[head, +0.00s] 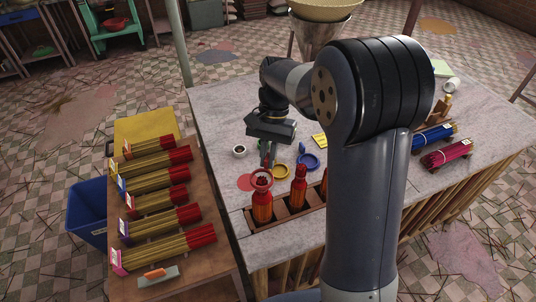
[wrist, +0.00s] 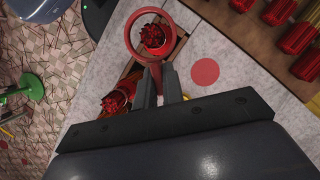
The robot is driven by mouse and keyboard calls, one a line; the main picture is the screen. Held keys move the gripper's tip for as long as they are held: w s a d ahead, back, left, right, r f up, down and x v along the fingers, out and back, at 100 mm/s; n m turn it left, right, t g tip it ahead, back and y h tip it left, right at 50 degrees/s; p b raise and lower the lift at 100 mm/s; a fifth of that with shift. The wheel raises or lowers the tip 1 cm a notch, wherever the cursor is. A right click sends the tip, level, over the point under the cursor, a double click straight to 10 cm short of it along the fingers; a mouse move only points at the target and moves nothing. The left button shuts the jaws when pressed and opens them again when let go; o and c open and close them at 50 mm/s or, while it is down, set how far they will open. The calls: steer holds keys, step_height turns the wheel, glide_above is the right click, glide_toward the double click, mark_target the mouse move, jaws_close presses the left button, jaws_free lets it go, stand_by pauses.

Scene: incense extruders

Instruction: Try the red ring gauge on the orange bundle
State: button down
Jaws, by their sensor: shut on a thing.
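My gripper (head: 266,160) is shut on the red ring gauge (wrist: 128,36), seen in the wrist view with its ring beyond the fingertips (wrist: 159,78). An orange-red bundle (head: 262,208) with a dark red top stands upright in the leftmost slot of a wooden rack (head: 283,214). In the wrist view the bundle's top (wrist: 153,36) shows inside the ring's outline. In the head view the ring is at the bundle's top; I cannot tell whether it is just above or around it. Another upright bundle (head: 298,190) stands in the rack to the right.
A flat red disc (head: 245,182) marks the table by the rack. Several stick bundles lie on the left wooden table (head: 190,262). My arm hides the rack's right part.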

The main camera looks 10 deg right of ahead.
mark_target(267, 158)
steer(key=shift+f+b, duration=0.55)
steer(key=shift+f, duration=0.85)
steer(key=shift+f+b, duration=1.15)
steer(key=shift+f, duration=0.9)
steer(key=shift+r, duration=0.15)
steer(key=shift+r+p, duration=4.7)
steer(key=shift+r, duration=0.55)
steer(key=shift+f, duration=0.1)
